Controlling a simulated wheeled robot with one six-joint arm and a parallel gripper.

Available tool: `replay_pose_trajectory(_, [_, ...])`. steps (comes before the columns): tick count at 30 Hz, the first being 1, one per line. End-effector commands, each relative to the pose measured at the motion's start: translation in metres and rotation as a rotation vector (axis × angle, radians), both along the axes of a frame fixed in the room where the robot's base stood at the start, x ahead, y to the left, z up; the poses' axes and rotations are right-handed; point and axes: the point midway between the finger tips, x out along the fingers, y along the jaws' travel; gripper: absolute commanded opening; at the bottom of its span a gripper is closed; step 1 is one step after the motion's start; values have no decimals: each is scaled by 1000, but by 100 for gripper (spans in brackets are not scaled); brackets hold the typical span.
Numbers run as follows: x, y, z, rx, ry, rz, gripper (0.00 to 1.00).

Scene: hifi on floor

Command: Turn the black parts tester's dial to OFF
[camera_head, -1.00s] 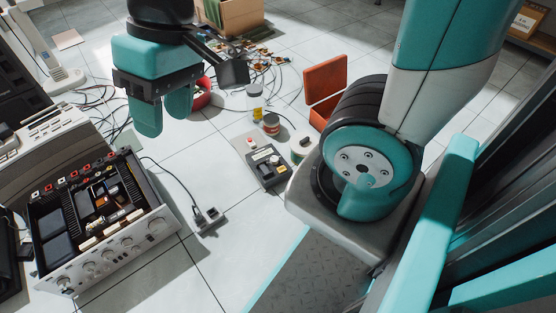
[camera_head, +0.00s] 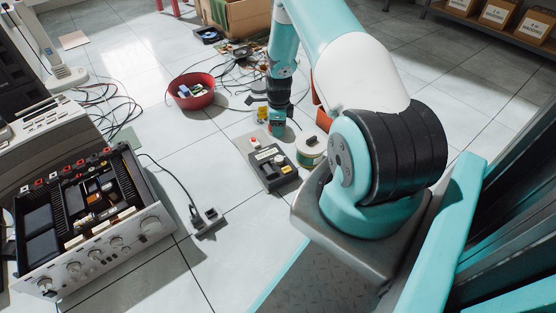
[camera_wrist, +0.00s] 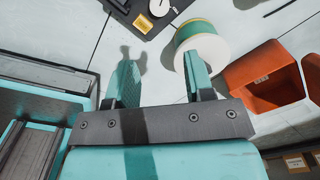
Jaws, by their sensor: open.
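The black parts tester (camera_head: 270,172) lies on the tiled floor in the head view, with a red button, a yellow part and a small pale knob on top. In the wrist view its black case (camera_wrist: 122,14) shows only in part at the top edge, with a white round dial (camera_wrist: 159,7) cut off by the frame. The dial's setting cannot be read. My gripper (camera_head: 277,124) points down just behind the tester. In the wrist view my gripper (camera_wrist: 162,82) is open, its two teal fingers apart with bare floor between them, short of the tester.
A white-and-green spool (camera_head: 311,151) stands right of the tester; in the wrist view it lies by my right finger. An orange bin (camera_wrist: 265,85) is farther right. An opened amplifier (camera_head: 95,220) and a power socket (camera_head: 208,222) are left. A red bowl (camera_head: 191,92) is behind.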

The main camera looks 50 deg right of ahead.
Motion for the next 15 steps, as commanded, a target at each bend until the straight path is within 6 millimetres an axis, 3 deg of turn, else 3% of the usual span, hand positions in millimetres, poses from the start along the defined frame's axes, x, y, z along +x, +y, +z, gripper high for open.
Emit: replay_pose_trajectory(15, [0,2,-118,2,2,6,48])
